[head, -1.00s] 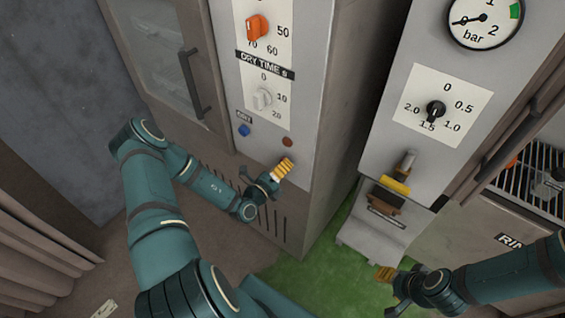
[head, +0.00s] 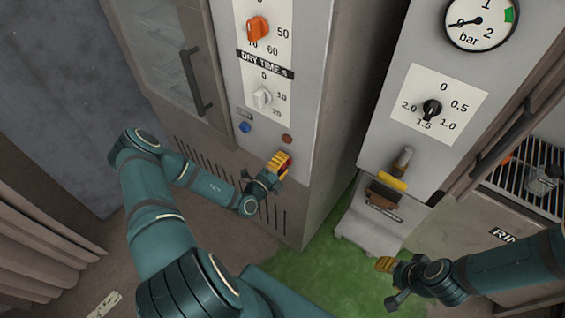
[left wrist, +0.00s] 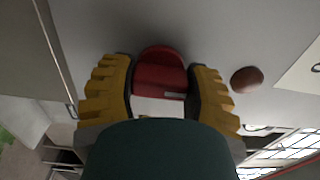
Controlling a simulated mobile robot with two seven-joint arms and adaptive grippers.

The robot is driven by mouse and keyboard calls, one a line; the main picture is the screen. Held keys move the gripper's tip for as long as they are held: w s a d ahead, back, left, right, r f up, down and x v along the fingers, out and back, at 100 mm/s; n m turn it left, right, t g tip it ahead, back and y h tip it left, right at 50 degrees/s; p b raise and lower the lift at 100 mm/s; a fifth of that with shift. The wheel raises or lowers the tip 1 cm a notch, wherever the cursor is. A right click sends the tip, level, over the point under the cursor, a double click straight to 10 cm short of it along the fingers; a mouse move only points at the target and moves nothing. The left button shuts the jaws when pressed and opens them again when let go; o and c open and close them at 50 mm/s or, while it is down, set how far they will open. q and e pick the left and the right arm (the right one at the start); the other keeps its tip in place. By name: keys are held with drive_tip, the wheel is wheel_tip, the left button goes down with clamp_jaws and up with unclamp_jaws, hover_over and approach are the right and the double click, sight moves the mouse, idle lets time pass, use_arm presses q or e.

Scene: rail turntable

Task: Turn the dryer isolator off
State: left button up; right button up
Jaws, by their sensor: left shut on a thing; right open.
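The dryer cabinet (head: 300,160) stands at the centre of the head view. A red isolator handle (left wrist: 160,75) sits on its grey panel, between the yellow fingers of my left gripper (left wrist: 160,95) in the left wrist view. In the head view my left gripper (head: 278,164) is shut on this handle, low on the dryer front; a bit of red shows between the fingers. The handle's exact angle is mostly hidden there. My right gripper (head: 390,283) is open and empty over the floor at the lower right.
Above the handle are a brown round button (head: 287,139), a blue button (head: 244,127), a white dry time knob (head: 263,97) and an orange knob (head: 258,29). A neighbouring machine with a black knob (head: 432,108) and pressure gauge (head: 482,20) stands right. Green floor (head: 310,270) lies between.

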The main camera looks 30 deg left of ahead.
idle(0.3)
use_arm(q)
drive_tip(key=o, duration=1.2)
drive_tip(key=s, duration=0.8)
drive_tip(key=s+a, duration=0.1)
drive_tip(key=s, duration=0.3)
